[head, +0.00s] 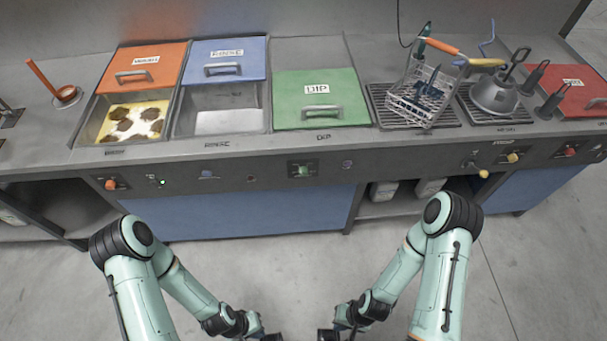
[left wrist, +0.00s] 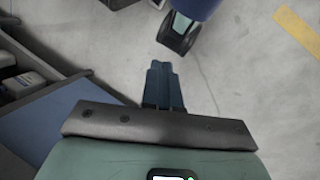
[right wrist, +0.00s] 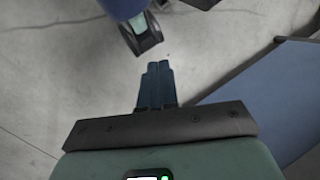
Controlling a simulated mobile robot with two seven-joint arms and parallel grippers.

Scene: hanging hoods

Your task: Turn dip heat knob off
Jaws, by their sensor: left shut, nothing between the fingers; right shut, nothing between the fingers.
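My right gripper (right wrist: 157,66) is also shut and empty, low and close to the left one. Both are well apart from the panel.
A wire basket (head: 422,95) stands on the counter. The floor before the counter is clear.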

